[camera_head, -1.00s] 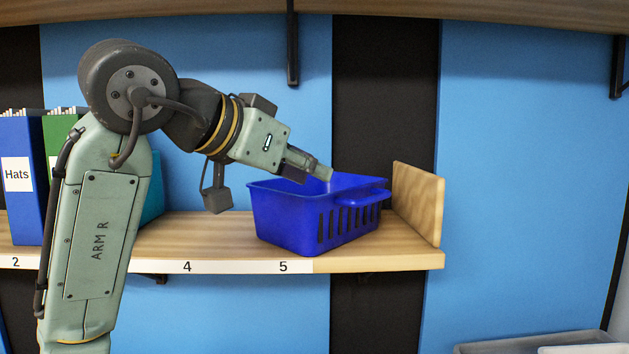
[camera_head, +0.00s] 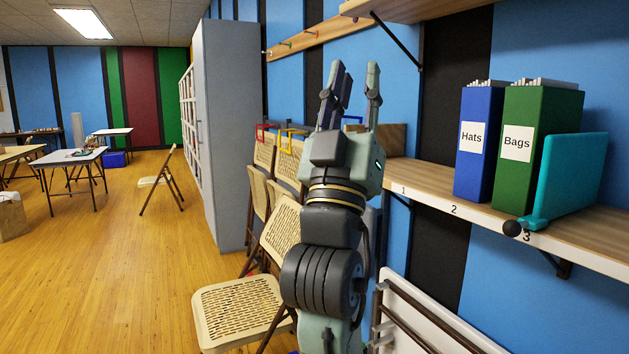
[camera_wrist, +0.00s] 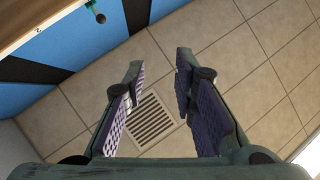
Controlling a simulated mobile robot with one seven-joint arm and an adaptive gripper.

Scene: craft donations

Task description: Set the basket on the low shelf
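My gripper (camera_head: 354,88) points upward in front of the wall and is open, with nothing between its fingers. It also shows open and empty in the wrist view (camera_wrist: 158,80). The lower wall shelf (camera_head: 425,184) is at the right of the head view, with spots numbered 1, 2 and 3 on its front edge. My gripper is left of its labelled binders and apart from them. The blue basket from the earlier frame is in neither current view, so its present state cannot be told.
A blue binder (camera_head: 478,145), a green binder (camera_head: 540,145) and a teal upright object (camera_head: 573,178) stand on the shelf. An upper shelf (camera_head: 410,8) is above. Folding chairs (camera_head: 240,308) and a grey cabinet (camera_head: 225,130) are left of my arm. Open wooden floor (camera_head: 120,270) lies further left.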

